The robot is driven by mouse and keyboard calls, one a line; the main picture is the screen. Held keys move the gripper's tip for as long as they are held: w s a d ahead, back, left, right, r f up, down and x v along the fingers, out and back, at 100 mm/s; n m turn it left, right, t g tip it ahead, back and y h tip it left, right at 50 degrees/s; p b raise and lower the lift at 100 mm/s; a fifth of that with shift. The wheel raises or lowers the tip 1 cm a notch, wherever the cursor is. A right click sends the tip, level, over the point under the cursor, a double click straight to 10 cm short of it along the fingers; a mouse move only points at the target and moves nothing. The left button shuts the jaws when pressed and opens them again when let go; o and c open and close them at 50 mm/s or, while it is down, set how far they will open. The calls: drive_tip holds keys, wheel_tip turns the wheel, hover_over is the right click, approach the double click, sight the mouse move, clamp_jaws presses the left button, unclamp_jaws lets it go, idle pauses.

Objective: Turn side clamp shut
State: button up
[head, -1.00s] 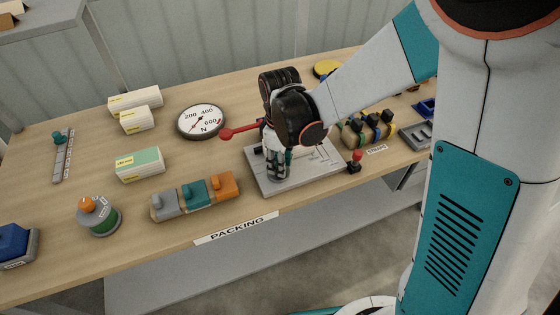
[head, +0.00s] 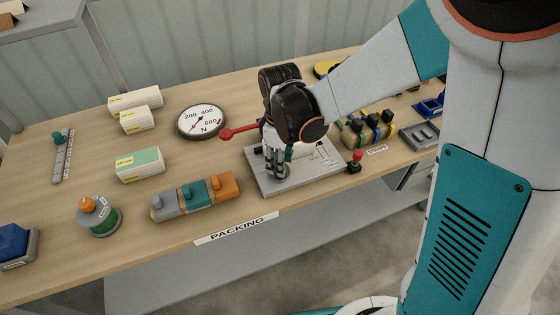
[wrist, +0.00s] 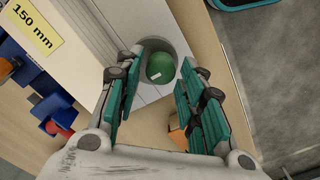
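The grey fixture plate (head: 262,183) lies on the packing bench, under my gripper. A round grey part (head: 279,173) shows on the plate just below my fingers. In the wrist view a green round knob (wrist: 160,66) with a small white mark sits inside a grey round rim, and I take it to be the side clamp. My gripper (head: 277,156) hangs low over the plate. Its teal fingers (wrist: 161,84) stand apart on either side of the knob, with visible gaps and nothing held. A red-handled lever (head: 238,131) points left from behind my gripper, its inner end hidden.
A row of grey, teal and orange blocks (head: 195,196) lies left of the plate. A dial gauge (head: 202,121) stands behind it. A yellow "150 mm" label (wrist: 33,27) shows in the wrist view.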

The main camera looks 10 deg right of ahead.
wheel_tip(320, 180, up, 7)
drive_tip(key=shift+f, duration=0.15)
idle(0.5)
